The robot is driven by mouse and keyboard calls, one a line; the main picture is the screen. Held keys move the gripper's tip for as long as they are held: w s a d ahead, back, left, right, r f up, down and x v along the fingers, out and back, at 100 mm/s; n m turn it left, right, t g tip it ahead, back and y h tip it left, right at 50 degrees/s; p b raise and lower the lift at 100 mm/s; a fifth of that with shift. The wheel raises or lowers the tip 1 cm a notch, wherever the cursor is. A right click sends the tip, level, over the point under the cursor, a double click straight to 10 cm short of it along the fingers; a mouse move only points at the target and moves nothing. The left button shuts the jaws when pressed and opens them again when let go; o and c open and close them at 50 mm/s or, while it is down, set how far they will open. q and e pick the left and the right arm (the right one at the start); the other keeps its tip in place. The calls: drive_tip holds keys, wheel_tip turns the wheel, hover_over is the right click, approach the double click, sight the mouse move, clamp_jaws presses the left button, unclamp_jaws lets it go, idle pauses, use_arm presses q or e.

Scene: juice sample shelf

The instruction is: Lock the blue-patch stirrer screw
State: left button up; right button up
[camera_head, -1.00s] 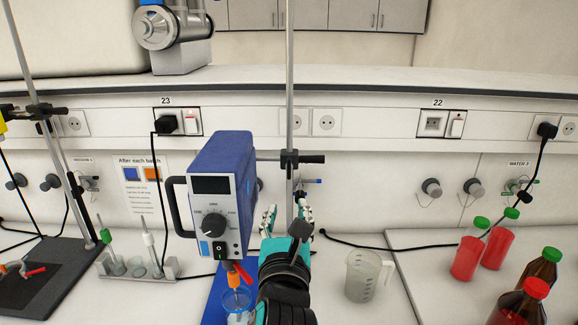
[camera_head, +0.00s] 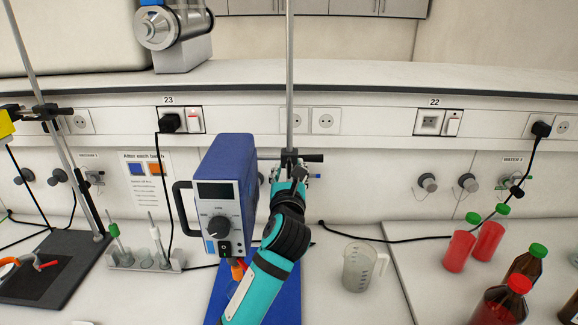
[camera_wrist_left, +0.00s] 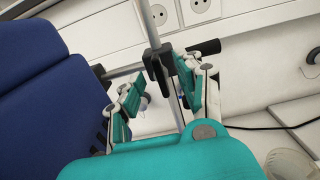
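The blue stirrer (camera_head: 228,195) has a grey front with a dial and a small blue patch (camera_head: 210,246) at its lower left. A horizontal bar joins it to a black clamp (camera_head: 289,158) on the upright metal rod (camera_head: 290,75). A black screw knob (camera_head: 314,158) sticks out to the right of the clamp, and also shows in the left wrist view (camera_wrist_left: 205,47). My left gripper (camera_head: 291,180) is just below the clamp. In the left wrist view its fingers (camera_wrist_left: 163,82) are spread, with rod and clamp between them. Contact cannot be told. My right gripper is out of view.
A clear beaker (camera_head: 358,270) stands right of my left arm. Red-filled bottles (camera_head: 459,250) and brown bottles (camera_head: 526,265) stand at the right. A tube rack (camera_head: 145,263) and another stand base (camera_head: 50,275) are at the left.

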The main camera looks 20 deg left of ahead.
use_arm(q)
drive_tip(key=shift+w, duration=0.2)
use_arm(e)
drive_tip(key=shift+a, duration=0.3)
use_arm(q)
clamp_jaws()
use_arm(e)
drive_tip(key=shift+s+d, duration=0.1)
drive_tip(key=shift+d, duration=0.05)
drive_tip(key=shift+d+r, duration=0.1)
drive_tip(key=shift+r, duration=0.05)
